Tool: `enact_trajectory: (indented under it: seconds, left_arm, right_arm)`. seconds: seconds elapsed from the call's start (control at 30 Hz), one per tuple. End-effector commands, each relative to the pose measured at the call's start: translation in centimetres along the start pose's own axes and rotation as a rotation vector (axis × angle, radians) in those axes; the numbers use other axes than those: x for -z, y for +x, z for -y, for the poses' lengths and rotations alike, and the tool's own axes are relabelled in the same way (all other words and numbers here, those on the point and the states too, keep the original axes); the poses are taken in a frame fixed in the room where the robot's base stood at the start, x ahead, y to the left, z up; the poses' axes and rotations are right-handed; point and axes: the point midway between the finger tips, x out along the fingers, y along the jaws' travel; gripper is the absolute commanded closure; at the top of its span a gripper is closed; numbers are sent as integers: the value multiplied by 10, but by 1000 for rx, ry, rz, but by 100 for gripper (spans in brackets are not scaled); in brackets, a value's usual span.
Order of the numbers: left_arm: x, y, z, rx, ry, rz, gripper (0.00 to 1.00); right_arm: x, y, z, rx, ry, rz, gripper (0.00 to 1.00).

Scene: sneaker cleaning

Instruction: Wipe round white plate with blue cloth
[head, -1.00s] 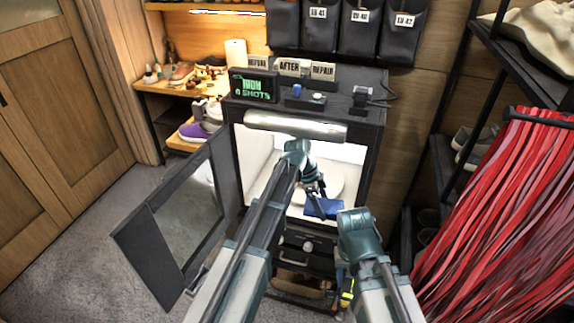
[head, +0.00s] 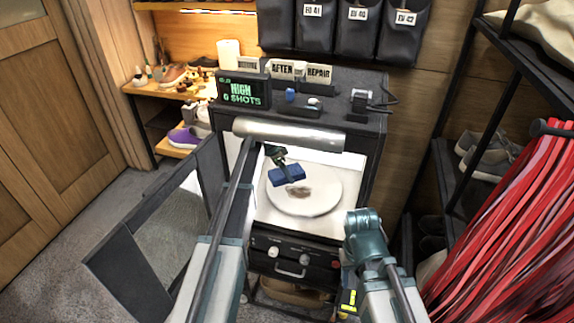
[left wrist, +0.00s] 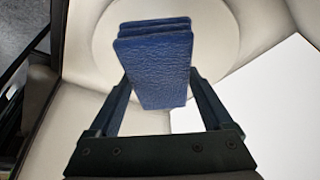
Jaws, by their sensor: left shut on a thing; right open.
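The round white plate (head: 325,201) lies flat inside the open white-lined box, with a brown smudge (head: 298,191) near its middle. The blue cloth (head: 287,176), a thick folded block, is over the plate's back left part, just behind the smudge. My left gripper (head: 278,157) is shut on the cloth. In the left wrist view the cloth (left wrist: 155,65) sits between the fingers, with the pale plate (left wrist: 215,35) behind it. I cannot tell whether cloth and plate touch. My right gripper (head: 349,287) is open, low in front of the cabinet, and partly hidden.
The box's dark door (head: 150,250) stands open to the left. A silver roller (head: 288,134) spans the top of the opening. A drawer (head: 290,268) is below. A display (head: 243,90) stands on top. Red strips (head: 500,220) hang at the right.

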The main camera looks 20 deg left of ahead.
Motion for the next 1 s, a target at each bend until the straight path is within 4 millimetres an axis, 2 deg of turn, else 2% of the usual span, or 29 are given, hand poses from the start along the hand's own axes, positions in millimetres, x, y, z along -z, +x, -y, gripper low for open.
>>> enact_trajectory:
  seconds: [0.03,0.1,0.47,0.67,1.0]
  left_arm:
    - [-2,-4,14,9,-23,-2,61]
    - [-3,-6,19,16,-41,-2,61]
    - [-2,-4,30,20,-54,-5,61]
    - [-8,9,27,20,-52,-4,61]
    - [-24,43,20,19,-48,-2,61]
  right_arm:
    - [0,-3,0,0,-5,0,50]
    - [0,-4,0,0,-10,0,50]
    - [0,-3,0,0,-14,0,50]
    - [1,11,1,0,-14,0,50]
    - [3,49,5,0,-14,0,50]
